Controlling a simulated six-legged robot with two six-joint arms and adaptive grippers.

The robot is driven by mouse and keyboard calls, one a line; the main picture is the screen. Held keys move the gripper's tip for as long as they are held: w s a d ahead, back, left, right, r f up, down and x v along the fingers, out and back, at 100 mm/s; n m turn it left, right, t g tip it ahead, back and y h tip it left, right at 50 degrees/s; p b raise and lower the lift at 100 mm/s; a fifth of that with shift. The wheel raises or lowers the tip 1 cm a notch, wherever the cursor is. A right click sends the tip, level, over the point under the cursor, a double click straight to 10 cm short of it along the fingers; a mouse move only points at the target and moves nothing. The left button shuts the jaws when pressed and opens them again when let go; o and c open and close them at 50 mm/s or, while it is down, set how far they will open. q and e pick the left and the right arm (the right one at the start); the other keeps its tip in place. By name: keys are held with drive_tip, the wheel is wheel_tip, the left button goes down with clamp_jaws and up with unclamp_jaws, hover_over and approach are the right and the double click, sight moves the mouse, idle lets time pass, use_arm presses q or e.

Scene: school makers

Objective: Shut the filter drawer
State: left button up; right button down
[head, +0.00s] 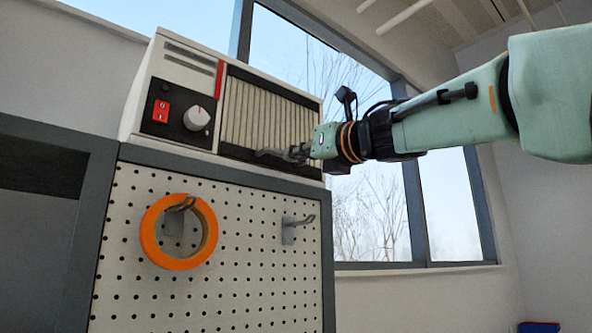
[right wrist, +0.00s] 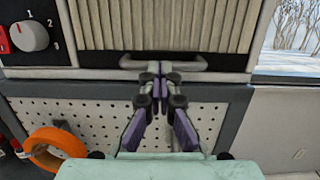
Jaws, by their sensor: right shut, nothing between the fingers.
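The filter drawer (head: 270,112) is a beige pleated panel in a dark frame on the front of a white machine (head: 190,60). It also shows at the top of the right wrist view (right wrist: 180,22). A grey bar handle (right wrist: 190,63) runs along its lower edge. My right gripper (head: 290,153) is shut and empty, with its fingertips at the handle. In the right wrist view the closed fingertips (right wrist: 160,72) overlap the middle of the handle; I cannot tell whether they touch it. How far the drawer stands out is hard to judge. My left gripper is out of view.
The machine's front has a red switch (head: 161,111) and a dial (head: 196,118). It stands on a pegboard cabinet (head: 250,220) with an orange ring (head: 151,232) on one hook and an empty hook (head: 298,222). A window lies behind. Right of the cabinet is open space.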

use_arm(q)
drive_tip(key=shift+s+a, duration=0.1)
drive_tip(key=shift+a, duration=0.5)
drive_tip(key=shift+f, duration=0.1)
use_arm(e)
drive_tip(key=shift+f, duration=0.15)
